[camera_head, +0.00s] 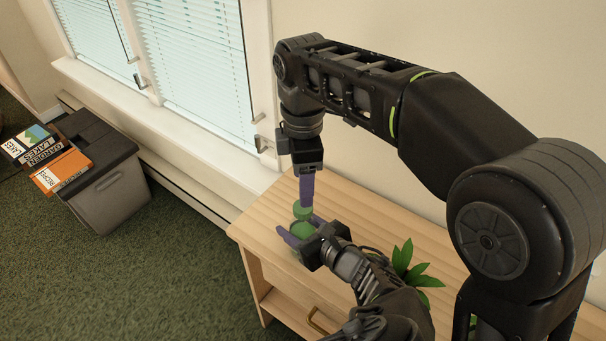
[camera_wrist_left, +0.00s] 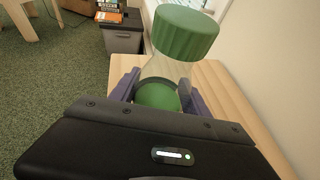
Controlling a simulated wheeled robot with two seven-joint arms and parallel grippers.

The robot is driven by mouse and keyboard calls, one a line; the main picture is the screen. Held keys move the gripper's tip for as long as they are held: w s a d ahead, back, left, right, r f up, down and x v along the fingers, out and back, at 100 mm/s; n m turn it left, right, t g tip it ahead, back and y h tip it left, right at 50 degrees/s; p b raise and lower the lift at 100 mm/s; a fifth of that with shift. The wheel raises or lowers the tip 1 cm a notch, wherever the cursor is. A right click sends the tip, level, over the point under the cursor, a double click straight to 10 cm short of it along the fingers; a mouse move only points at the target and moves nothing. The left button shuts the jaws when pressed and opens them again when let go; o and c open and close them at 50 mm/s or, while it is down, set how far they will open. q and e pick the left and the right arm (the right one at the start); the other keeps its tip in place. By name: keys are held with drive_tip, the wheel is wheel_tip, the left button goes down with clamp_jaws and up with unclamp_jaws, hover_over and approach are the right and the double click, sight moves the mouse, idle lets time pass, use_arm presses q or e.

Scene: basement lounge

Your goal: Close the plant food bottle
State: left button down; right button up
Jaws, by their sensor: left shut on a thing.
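The plant food bottle (camera_wrist_left: 158,72) is clear, with green liquid (camera_wrist_left: 158,95) in its lower part. Its wide green cap (camera_wrist_left: 185,33) shows at the bottle's top; I cannot tell whether it is seated. In the head view the cap (camera_head: 302,212) sits above the green of the bottle (camera_head: 301,230). My left gripper (camera_head: 301,231), the lower one, is shut on the bottle, with purple fingers on both sides. My right gripper (camera_head: 307,205) points down from above, its purple fingertips right by the cap. Whether it grips the cap is hidden.
A wooden cabinet (camera_head: 262,222) stands below, against the wall. A leafy plant (camera_head: 408,266) is near my left arm. A grey bin (camera_head: 108,190) with books (camera_head: 62,170) on its lid stands on the carpet under the window. The carpet in front is clear.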

drive_tip(key=shift+f, duration=3.55)
drive_tip(key=shift+c, duration=0.5)
clamp_jaws()
